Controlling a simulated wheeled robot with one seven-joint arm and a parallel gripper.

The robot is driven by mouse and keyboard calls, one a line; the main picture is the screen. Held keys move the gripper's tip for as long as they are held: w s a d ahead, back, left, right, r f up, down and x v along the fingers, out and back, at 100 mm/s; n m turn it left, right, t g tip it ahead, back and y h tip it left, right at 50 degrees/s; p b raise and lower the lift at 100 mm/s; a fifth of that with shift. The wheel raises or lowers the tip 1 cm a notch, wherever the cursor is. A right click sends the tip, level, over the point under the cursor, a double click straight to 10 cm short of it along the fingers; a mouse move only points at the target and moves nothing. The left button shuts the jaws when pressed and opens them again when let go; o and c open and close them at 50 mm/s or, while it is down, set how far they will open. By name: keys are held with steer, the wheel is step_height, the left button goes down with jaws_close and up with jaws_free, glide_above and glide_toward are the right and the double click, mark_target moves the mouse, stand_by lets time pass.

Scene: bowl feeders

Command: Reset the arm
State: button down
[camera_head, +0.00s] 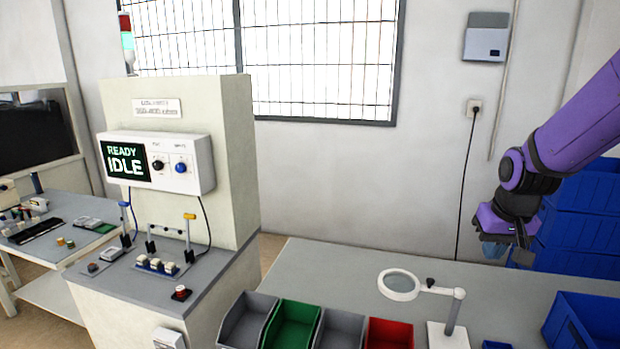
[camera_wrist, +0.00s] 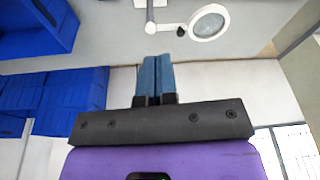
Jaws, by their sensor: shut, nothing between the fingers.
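My purple arm reaches in from the right edge of the head view, and my gripper (camera_head: 496,250) hangs at its end over the right part of the grey table (camera_head: 330,268). In the wrist view my gripper (camera_wrist: 156,62) shows its two blue fingers side by side, touching, with nothing between them. It is apart from everything on the table.
A magnifier lamp (camera_head: 400,285) stands left of my gripper. Stacked blue crates (camera_head: 585,225) are behind it, and a blue bin (camera_head: 590,325) sits at front right. Grey, green (camera_head: 292,324) and red bins (camera_head: 390,333) line the front. A machine (camera_head: 200,230) showing "READY IDLE" stands left.

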steer(key=s+a+r+t, duration=0.1)
steer(key=s+a+r, duration=0.1)
steer(key=s+r, duration=0.5)
steer(key=s+a+r+n+t, duration=0.1)
steer(key=s+a+r, duration=0.2)
steer(key=s, duration=1.1)
step_height(320, 180, up, 4)
steer(key=shift+a+f+n+t, duration=0.1)
steer(key=shift+a+n+t, duration=0.1)
steer(key=shift+n+t, duration=0.1)
